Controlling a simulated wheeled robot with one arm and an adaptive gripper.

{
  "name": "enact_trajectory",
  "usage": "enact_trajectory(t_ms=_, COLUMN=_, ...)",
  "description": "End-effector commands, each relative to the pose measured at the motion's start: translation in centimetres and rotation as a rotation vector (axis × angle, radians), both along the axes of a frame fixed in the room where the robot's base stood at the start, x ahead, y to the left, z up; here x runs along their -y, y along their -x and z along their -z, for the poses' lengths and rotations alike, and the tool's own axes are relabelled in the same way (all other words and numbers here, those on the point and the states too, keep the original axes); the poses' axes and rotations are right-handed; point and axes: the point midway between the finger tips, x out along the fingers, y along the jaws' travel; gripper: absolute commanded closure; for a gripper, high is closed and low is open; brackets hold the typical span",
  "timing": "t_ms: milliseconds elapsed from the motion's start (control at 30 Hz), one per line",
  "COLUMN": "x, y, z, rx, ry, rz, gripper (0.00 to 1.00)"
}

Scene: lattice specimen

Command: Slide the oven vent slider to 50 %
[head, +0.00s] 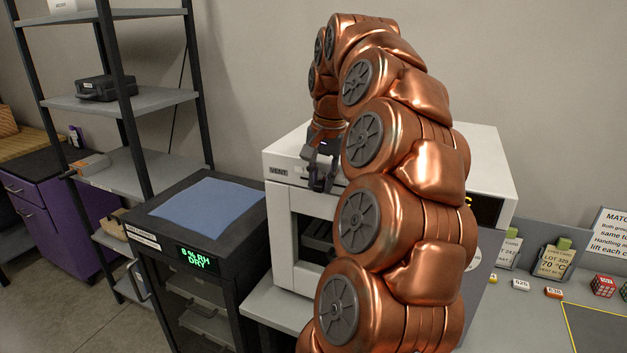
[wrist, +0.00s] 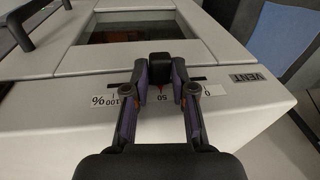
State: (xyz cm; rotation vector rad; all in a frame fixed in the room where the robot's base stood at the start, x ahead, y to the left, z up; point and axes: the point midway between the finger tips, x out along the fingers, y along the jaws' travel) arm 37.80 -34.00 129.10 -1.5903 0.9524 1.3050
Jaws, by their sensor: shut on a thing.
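The oven (head: 290,212) is a white box with an open front window, and its VENT label (head: 278,171) is at the upper left of its front. The wrist view shows the vent scale (wrist: 162,98), upside down, with 100 % at the left, 50 in the middle and 0 at the right. The black slider knob (wrist: 159,60) stands in line with the 50 mark. My gripper (wrist: 161,75) is shut on the slider knob, one finger on each side. It also shows in the head view (head: 322,180) at the vent, where the knob is hidden.
A dark dry cabinet (head: 160,215) with a blue mat (head: 207,206) on top stands left of the oven. The oven's handle (wrist: 18,30) shows at the upper left of the wrist view. Specimen cards (head: 556,262) and small blocks lie on the bench to the right.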

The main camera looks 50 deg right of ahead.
Motion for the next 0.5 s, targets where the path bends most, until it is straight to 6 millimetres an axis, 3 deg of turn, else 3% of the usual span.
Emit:
enact_trajectory(t_ms=167, x=-0.02, y=0.08, z=0.09, rx=-0.003, ry=-0.002, rz=-0.002, gripper=1.00)
enact_trajectory(t_ms=200, x=-0.02, y=0.08, z=0.09, rx=-0.003, ry=-0.002, rz=-0.002, gripper=0.74)
enact_trajectory(t_ms=500, x=-0.02, y=0.07, z=0.03, rx=-0.001, ry=0.000, rz=-0.001, gripper=0.46)
